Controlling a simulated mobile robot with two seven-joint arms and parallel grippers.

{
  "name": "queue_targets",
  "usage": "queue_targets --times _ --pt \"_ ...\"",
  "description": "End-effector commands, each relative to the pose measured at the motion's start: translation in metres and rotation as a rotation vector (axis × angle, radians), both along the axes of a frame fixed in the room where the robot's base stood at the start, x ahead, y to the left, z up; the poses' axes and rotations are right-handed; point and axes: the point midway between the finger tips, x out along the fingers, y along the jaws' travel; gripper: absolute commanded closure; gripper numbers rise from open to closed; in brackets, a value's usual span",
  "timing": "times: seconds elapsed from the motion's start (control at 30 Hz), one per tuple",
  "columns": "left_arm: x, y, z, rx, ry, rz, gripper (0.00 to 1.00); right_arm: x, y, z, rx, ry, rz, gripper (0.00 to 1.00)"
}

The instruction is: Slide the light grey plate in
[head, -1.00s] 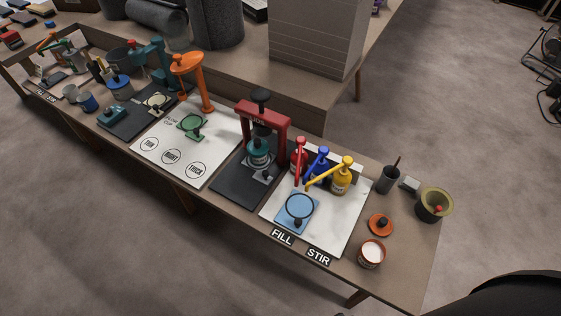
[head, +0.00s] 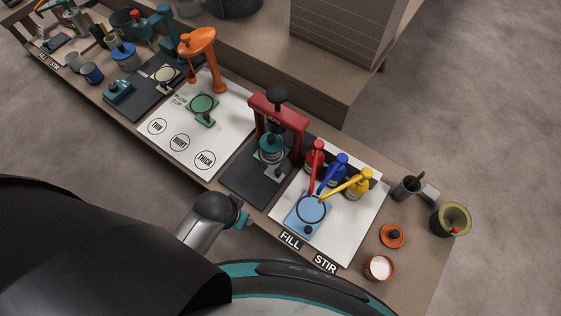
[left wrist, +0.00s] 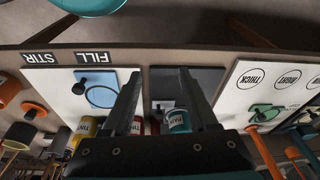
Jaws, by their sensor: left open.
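The light grey plate (head: 258,170), with a dark knob at its front, sits at the foot of the red press (head: 279,112). A teal can (head: 270,146) stands at the plate's rear under the press. In the left wrist view the plate (left wrist: 164,103) shows between my fingers, with the teal can (left wrist: 178,122) behind it. My right gripper is not in view.
Right of the press, a blue plate (head: 307,212) lies on a white board (head: 350,225), before red, blue and yellow pump bottles. On the left is a white board with three circles (head: 180,143) and a green plate (head: 203,107). The dark mat (head: 245,190) before the plate is clear.

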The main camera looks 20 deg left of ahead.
Motion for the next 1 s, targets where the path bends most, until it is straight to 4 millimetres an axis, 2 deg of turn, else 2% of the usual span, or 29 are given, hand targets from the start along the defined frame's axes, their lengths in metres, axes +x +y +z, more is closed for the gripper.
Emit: queue_targets --times 0.03,0.2,0.3,0.47,0.67,0.8,1.0 --pt "0.008 0.001 0.023 0.001 -0.012 -0.008 0.41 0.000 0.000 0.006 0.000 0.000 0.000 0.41" --pt "0.033 0.011 0.085 0.021 -0.030 -0.084 0.41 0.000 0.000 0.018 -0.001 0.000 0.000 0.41" --pt "0.046 0.020 0.105 0.036 -0.024 -0.170 0.41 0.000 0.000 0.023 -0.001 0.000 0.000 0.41" --pt "0.068 0.031 0.111 0.040 -0.008 -0.314 0.41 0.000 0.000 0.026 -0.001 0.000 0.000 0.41" --pt "0.102 0.035 0.099 -0.006 -0.008 -0.546 0.41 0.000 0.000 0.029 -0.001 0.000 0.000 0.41" --pt "0.126 0.026 0.086 -0.065 -0.042 -0.718 0.41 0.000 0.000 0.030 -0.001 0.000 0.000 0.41" --pt "0.147 0.009 0.077 -0.129 -0.102 -0.881 0.41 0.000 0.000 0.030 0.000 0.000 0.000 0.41"
